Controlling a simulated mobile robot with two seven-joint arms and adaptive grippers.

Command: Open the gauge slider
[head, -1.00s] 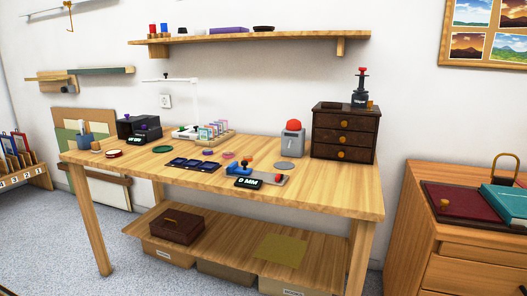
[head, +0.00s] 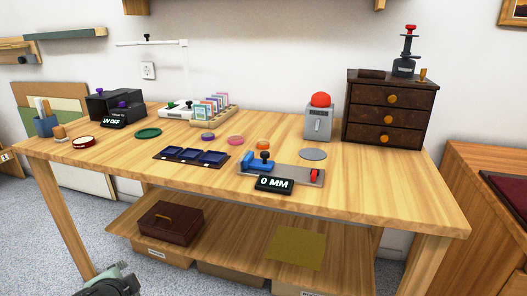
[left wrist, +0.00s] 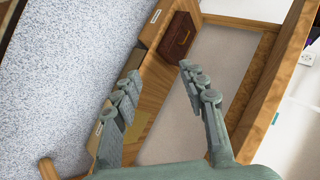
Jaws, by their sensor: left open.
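The gauge (head: 287,174) lies near the front edge of the wooden table, right of the middle. It has a grey base plate, a blue slider (head: 258,163) with a dark knob at its left end and a red piece (head: 314,175) at its right. Its display (head: 274,184) reads 0 MM. In the head view only part of my left gripper (head: 112,285) shows, at the bottom left, low beside the table. In the left wrist view my left gripper (left wrist: 158,88) has its fingers apart and empty, with the lower shelf beyond. My right gripper is not in view.
A blue tray (head: 191,166) lies left of the gauge, and a grey disc (head: 313,154) lies behind it. A grey box with a red dome (head: 318,118) and a dark drawer chest (head: 388,110) stand at the back right. A brown case (head: 171,222) sits on the lower shelf.

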